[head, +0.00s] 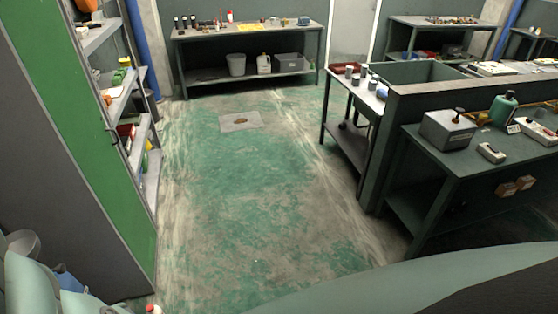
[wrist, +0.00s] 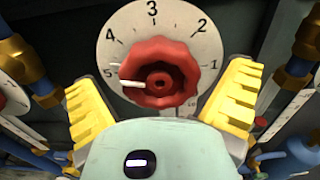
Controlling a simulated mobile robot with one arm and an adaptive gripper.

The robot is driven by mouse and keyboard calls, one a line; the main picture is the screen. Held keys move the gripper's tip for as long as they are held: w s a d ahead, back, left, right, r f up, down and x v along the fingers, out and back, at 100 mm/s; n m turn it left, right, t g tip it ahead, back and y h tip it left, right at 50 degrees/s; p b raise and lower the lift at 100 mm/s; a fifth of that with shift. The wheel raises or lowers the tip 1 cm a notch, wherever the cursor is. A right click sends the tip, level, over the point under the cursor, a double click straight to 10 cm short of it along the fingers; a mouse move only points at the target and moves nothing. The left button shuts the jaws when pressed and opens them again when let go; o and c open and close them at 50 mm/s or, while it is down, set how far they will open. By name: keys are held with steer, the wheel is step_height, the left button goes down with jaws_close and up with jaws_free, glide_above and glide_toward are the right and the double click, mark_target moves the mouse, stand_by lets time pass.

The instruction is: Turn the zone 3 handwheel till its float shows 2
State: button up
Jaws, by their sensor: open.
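A red handwheel (wrist: 160,72) sits in the middle of the wrist view, in front of a round white dial (wrist: 130,25) numbered 1 to 5. Its white pointer mark points left, close to the 5. I cannot read a zone label on it. My gripper (wrist: 163,82) is open, with one yellow finger on each side of the wheel; I cannot tell whether they touch it. A white scale strip (wrist: 284,116) stands at the right, with a small red piece (wrist: 261,121) beside it. I cannot tell whether this is the float or read its value. The head view shows no handwheel.
Brass-fitted blue pipes (wrist: 20,60) flank the wheel, and part of another red wheel (wrist: 3,101) shows at the left edge. In the head view, a green cabinet (head: 90,130) stands left and a workbench (head: 450,160) right, with clear floor (head: 240,190) between.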

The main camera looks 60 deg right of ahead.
steer(key=shift+a, duration=0.1)
steer(key=shift+w, duration=0.1)
steer(key=c, duration=1.1)
